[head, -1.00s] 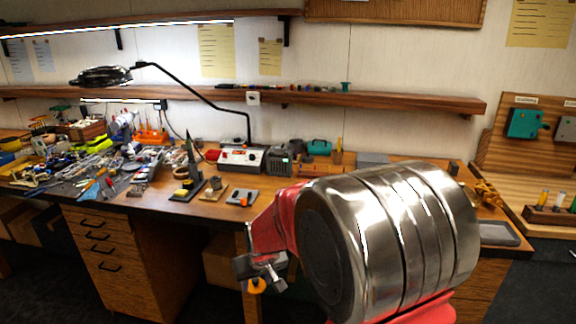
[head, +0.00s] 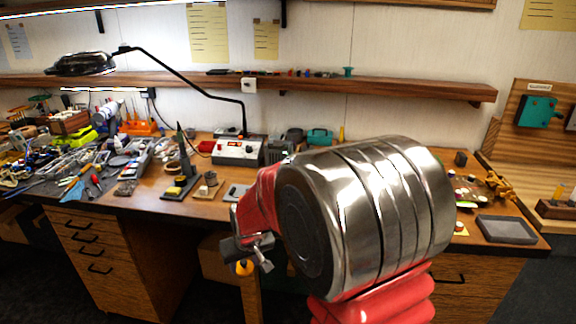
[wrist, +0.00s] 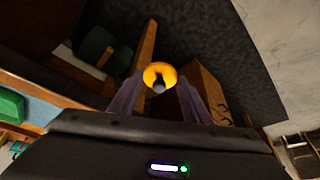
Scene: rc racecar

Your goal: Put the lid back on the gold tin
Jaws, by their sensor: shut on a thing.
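My gripper (head: 258,252) hangs in front of the bench, low in the middle of the head view, with its fingers pointing down. It is shut on a small round gold-yellow piece, which looks like the lid (head: 244,267). In the wrist view the lid (wrist: 160,75) is a bright yellow ring with a dark middle, held between my two grey fingers (wrist: 157,95). I cannot make out the gold tin in either view; my large metal arm link hides part of the bench.
The wooden bench (head: 215,208) runs across the view, crowded with tools at left. A grey tray (head: 507,230) lies near its right front edge, with small items beside it. A lamp (head: 82,64) arches over the bench. Dark floor lies in front.

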